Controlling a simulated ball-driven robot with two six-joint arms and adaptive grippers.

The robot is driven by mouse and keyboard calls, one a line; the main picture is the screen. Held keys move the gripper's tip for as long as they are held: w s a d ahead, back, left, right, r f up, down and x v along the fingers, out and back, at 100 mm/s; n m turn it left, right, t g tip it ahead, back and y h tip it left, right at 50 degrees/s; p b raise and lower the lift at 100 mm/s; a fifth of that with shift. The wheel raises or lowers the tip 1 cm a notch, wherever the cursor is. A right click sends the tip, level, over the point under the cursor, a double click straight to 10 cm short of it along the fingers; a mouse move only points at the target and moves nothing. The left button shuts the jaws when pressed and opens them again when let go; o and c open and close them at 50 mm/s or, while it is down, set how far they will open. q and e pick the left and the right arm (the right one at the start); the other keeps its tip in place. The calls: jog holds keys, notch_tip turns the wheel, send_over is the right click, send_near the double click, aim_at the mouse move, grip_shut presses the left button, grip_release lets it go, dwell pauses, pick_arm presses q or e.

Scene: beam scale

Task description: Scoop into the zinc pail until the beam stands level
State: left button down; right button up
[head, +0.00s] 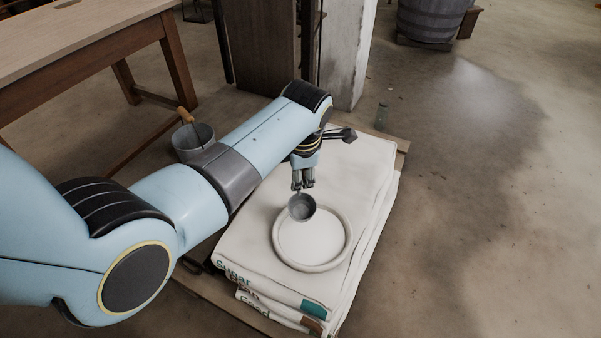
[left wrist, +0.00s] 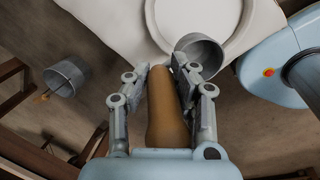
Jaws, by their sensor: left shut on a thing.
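My left gripper (head: 303,184) is shut on the brown handle of a scoop (left wrist: 168,110). The scoop's grey metal cup (head: 302,207) is over the back left part of the round rim of the open sack (head: 346,248). The cup looks grey inside, with no clear fill showing. White matter (head: 312,240) lies inside the rim. The zinc pail (head: 193,143) is left of the sacks, partly behind my left arm; it also shows in the left wrist view (left wrist: 67,78). I cannot clearly make out the beam. My right gripper is not in view.
The open sack tops a stack of pale sacks (head: 240,250) on a wooden pallet (head: 402,152). A wooden table (head: 80,40) stands at the upper left. Floor at right is clear.

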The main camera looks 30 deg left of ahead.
pick_arm(q)
jog(key=s+d+b+x, duration=0.1)
jog(key=b+x, duration=0.7)
jog(key=x, duration=0.2)
jog(key=shift+s+d+f, duration=0.2)
jog(key=shift+s+f, duration=0.1)
jog(key=shift+f, duration=0.1)
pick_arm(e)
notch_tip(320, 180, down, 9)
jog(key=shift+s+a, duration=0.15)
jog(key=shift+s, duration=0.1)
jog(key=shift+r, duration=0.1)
pick_arm(q)
jog(key=shift+g+h, duration=0.5)
jog(key=shift+g, duration=0.1)
notch_tip(320, 180, up, 6)
jog(key=p, duration=0.6)
jog(key=shift+r, duration=0.25)
jog(key=shift+g+h, duration=0.6)
jog(key=shift+g, duration=0.1)
notch_tip(320, 180, up, 7)
jog(key=p, duration=0.6)
jog(key=shift+f, duration=0.2)
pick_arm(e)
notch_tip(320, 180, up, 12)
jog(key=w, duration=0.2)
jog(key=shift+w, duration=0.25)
